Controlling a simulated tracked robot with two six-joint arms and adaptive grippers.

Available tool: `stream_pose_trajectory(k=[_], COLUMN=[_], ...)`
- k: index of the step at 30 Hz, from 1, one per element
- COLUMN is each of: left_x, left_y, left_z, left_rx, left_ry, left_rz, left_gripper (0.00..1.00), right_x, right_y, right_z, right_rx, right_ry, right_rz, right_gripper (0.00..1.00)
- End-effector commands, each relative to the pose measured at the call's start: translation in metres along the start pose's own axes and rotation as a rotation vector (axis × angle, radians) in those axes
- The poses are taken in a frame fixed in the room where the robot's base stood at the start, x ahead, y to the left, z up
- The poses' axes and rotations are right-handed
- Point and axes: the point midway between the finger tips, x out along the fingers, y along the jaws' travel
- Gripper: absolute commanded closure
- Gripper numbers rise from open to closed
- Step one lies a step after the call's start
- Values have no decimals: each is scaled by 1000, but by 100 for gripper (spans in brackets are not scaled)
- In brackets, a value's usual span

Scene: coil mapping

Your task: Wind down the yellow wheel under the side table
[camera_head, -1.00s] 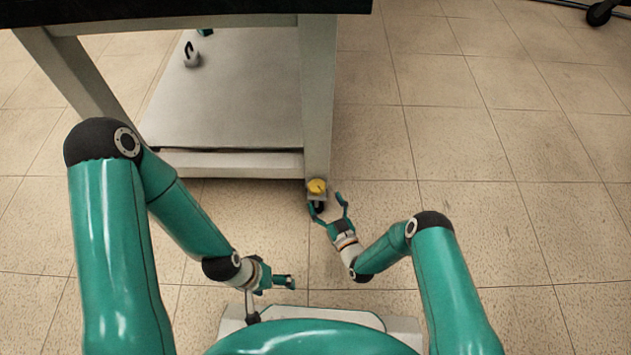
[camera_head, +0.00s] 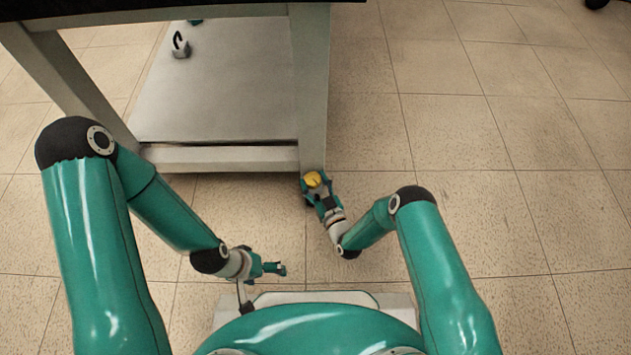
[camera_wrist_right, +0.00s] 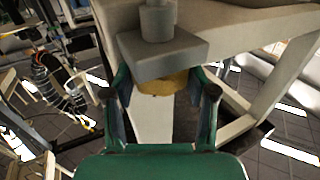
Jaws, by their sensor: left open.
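The yellow wheel (camera_head: 313,179) sits at the foot of the side table's (camera_head: 312,110) near right leg. My right gripper (camera_head: 313,190) is at this foot, with its fingers around the wheel. In the right wrist view, the yellow wheel (camera_wrist_right: 163,84) shows between the two spread fingers of my right gripper (camera_wrist_right: 166,92), partly hidden by a grey block (camera_wrist_right: 165,54). Gaps show between the wheel and both fingers, so the gripper looks open. My left gripper (camera_head: 277,269) is open and empty, low in front of my body, away from the table.
The table has a dark top (camera_head: 150,12) and a pale lower shelf (camera_head: 215,95) with a small grey object with a black hook (camera_head: 181,46) on it. The tiled floor (camera_head: 460,130) to the right is clear.

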Motion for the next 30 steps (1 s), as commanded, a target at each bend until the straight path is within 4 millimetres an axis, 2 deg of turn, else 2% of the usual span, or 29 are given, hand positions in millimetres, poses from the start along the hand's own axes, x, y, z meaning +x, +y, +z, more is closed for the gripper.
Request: stream_pose_trajectory(k=[1,3,16,30], left_x=[0,0,-4,-12], left_y=[0,0,2,4], left_z=[0,0,0,0], left_rx=[0,-2,0,0], left_ry=[0,1,0,0], left_rz=[0,0,0,0], left_gripper=[18,18,18,18], right_x=[0,-3,0,3], right_y=[0,7,-1,-8], right_z=[0,0,-1,-1], right_rx=[0,0,1,0], right_ry=[0,-1,0,5], right_rz=[1,3,58,368], right_gripper=[71,78,78,78])
